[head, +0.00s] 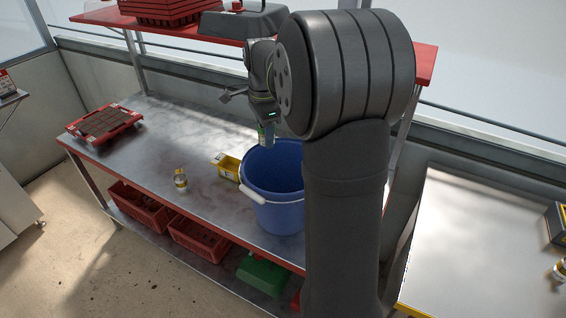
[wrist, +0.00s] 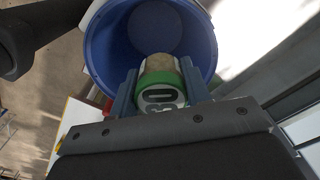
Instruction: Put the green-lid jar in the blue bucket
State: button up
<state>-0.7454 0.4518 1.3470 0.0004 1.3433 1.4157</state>
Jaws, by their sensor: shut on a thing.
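The blue bucket (head: 262,178) stands on the metal bench, its right side hidden behind my arm. My gripper (head: 266,137) is over the back part of the bucket's opening in the head view. In the wrist view, my gripper (wrist: 160,82) is shut on the green-lid jar (wrist: 160,79), with one blue-grey finger on each side. The jar's green band and a white face with dark print show. The bucket (wrist: 103,47) opens beyond the jar, and its inside looks empty where visible. I cannot tell the jar's exact height over the rim.
A yellow bin (head: 226,168) stands just left of the bucket. A small jar with a yellow label (head: 181,180) is farther left. A red tray with brown cells (head: 104,124) lies at the bench's left end. A red shelf (head: 95,17) is above the back.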

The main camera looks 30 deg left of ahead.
jog(key=d+m, duration=0.8)
jog(key=m, duration=0.4)
jog(key=shift+m, duration=0.3)
jog(key=f, duration=2.8)
jog(key=shift+w+d+f, duration=0.2)
jog(key=shift+w, duration=0.1)
jog(key=o, duration=1)
jog(key=shift+f, duration=0.15)
notch_tip(320, 180, up, 12)
jog(key=shift+r, duration=0.2)
